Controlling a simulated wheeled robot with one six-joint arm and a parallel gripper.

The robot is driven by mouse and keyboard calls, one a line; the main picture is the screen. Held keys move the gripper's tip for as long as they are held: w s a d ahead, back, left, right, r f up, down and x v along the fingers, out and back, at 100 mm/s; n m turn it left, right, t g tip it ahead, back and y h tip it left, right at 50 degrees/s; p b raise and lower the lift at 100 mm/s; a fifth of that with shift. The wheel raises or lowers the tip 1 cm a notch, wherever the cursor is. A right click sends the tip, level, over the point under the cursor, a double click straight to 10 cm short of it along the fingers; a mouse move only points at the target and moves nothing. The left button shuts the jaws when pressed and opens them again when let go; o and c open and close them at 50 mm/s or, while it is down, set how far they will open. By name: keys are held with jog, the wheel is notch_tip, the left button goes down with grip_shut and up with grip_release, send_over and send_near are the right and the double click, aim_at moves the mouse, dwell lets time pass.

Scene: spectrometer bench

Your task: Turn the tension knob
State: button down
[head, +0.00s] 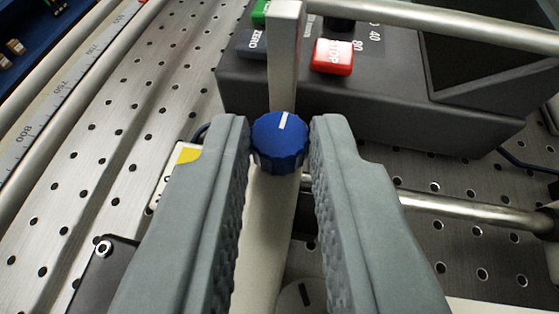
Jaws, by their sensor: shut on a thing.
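The tension knob (280,143) is a blue, ridged knob with a white pointer line on its top face. The line points away from me, tilted slightly right. My gripper (283,135) reaches in from the bottom of the view. Its two grey, textured fingers stand on either side of the knob and are shut on it at their tips. The knob's top stays visible; its sides at the fingertips are partly hidden. A pale post or bar shows below the knob, between the fingers.
A dark control box (375,105) with a red STOP button (332,57) and a green button stands behind. An upright metal bar (285,50) rises just behind the knob. Metal rods cross at right. A ruler scale (65,90) runs at left over the perforated bench (185,75).

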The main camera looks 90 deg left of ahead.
jog(key=shift+s+r+t, duration=0.1)
jog(key=shift+t, duration=0.2)
jog(key=m+t, duration=0.3)
jog(key=shift+s+a+m+t+h, duration=0.15)
jog(key=shift+s+m+t+h, duration=0.25)
jog(key=shift+s+a+m+t+h, duration=0.1)
jog(key=shift+m+t+h, duration=0.35)
jog(key=shift+m+t, duration=0.25)
jog(key=shift+s+a+m+t+h, duration=0.1)
jog(key=shift+m+t+h, duration=0.35)
jog(key=shift+m+t, duration=0.25)
jog(key=c, duration=1.3)
grip_release()
jog(key=shift+d, duration=0.1)
jog(key=v, duration=1.7)
jog(key=shift+s, duration=0.25)
